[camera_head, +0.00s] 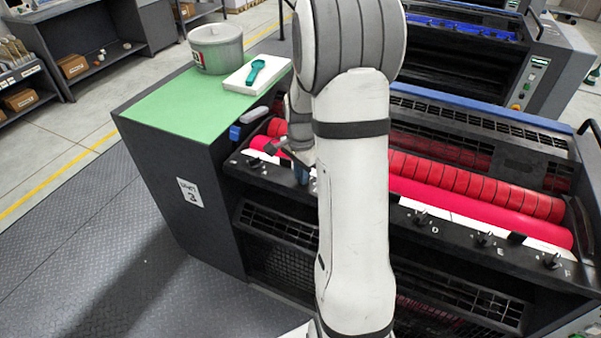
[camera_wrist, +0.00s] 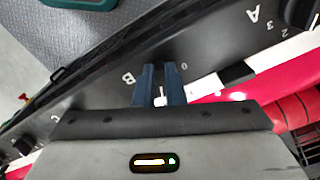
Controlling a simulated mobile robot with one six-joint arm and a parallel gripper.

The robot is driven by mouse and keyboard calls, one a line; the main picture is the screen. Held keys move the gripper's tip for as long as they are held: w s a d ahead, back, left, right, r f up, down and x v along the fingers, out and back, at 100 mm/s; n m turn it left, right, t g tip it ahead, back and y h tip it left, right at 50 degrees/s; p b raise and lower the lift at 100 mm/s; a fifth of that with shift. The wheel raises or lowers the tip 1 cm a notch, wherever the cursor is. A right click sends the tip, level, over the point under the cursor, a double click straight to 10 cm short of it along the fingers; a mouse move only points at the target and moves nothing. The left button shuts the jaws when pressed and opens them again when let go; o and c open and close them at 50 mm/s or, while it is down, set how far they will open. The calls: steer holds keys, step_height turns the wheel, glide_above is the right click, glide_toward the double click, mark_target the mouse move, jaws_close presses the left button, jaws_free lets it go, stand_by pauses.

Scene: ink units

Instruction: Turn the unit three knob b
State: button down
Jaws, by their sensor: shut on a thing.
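Unit three (camera_head: 190,192) is a dark printing unit with a "UNIT 3" label on its side and red rollers. Its knob panel shows in the wrist view with the letters A and B. My gripper (camera_wrist: 160,88) has blue fingers closed at the panel beside the letter B. Knob b sits between the fingers and is mostly hidden; a small white mark (camera_wrist: 160,97) shows there. A digit 0 is printed just right of the fingers. In the head view my gripper (camera_head: 301,173) is at the panel's left part, partly behind my arm, which hides knob b.
Knob A (camera_wrist: 302,12) is at the wrist view's top right. Other knobs, including one near D (camera_head: 420,217), line the panel to the right. Red rollers (camera_head: 470,185) lie just behind the panel. A can (camera_head: 217,52) and a white tray with a teal tool (camera_head: 256,70) stand on the green top.

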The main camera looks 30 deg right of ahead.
steer(key=shift+d+n+b, duration=0.3)
steer(key=shift+d+n, duration=0.1)
steer(key=shift+n, duration=0.1)
steer(key=n+b, duration=0.1)
steer(key=n, duration=0.2)
steer(key=n+b, duration=0.1)
steer(key=n, duration=0.2)
steer(key=shift+d+n+b, duration=0.1)
steer(key=shift+n+b, duration=0.3)
steer(key=n+b, duration=0.1)
steer(key=n, duration=0.2)
steer(key=shift+r+n, duration=0.15)
steer(key=shift+n, duration=0.15)
steer(key=n+b, duration=0.1)
steer(key=n, duration=0.3)
steer(key=shift+d, duration=0.15)
steer(key=shift+r+n+b, duration=0.1)
steer(key=shift+n+b, duration=0.35)
steer(key=shift+n, duration=1.85)
